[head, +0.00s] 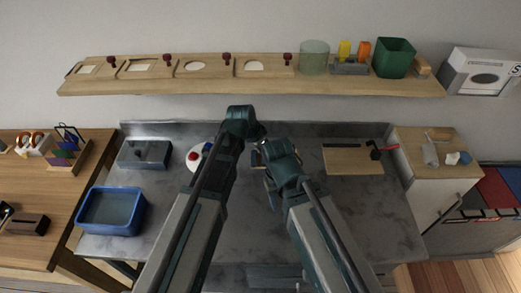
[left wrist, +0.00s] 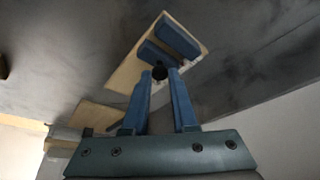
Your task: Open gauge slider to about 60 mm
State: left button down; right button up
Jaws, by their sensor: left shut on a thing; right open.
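In the left wrist view the gauge is a pale wooden base (left wrist: 128,72) with two blue blocks (left wrist: 180,36) across it, a narrow gap between them. A dark round knob (left wrist: 160,71) stands at its near edge. My left gripper (left wrist: 162,74) has its blue fingertips shut on this knob. In the head view my left gripper (head: 260,140) is at the back middle of the counter, and the gauge is mostly hidden by my arms. My right gripper (head: 262,168) is open just right of and nearer than the left one; it appears empty.
The grey counter (head: 250,220) is clear in front. A blue tub (head: 82,212), a grey box (head: 145,154) and a red-and-white round item (head: 194,157) stand left. A cutting board (head: 340,168) lies right. A shelf (head: 200,87) runs above.

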pick_arm(q)
jog(key=d, duration=0.4)
jog(key=shift+d, duration=0.2)
jog(key=c, duration=0.7)
grip_release()
jog(key=shift+s+a+r+p, duration=0.1)
jog(key=shift+a+r+p, duration=0.05)
jog(key=shift+r+p, duration=0.35)
pick_arm(e)
jog(key=shift+r, duration=0.45)
pick_arm(q)
jog(key=p+v, duration=0.2)
jog(key=shift+s+a+r, duration=0.1)
jog(key=shift+r, duration=0.2)
pick_arm(e)
notch_tip(320, 180, up, 2)
jog(key=shift+r, duration=0.25)
pick_arm(q)
jog(key=s+a, duration=0.8)
jog(key=shift+s+a+f, duration=0.2)
jog(key=shift+a+f, duration=0.05)
jog(key=shift+f, duration=0.1)
pick_arm(e)
jog(key=shift+f, duration=0.35)
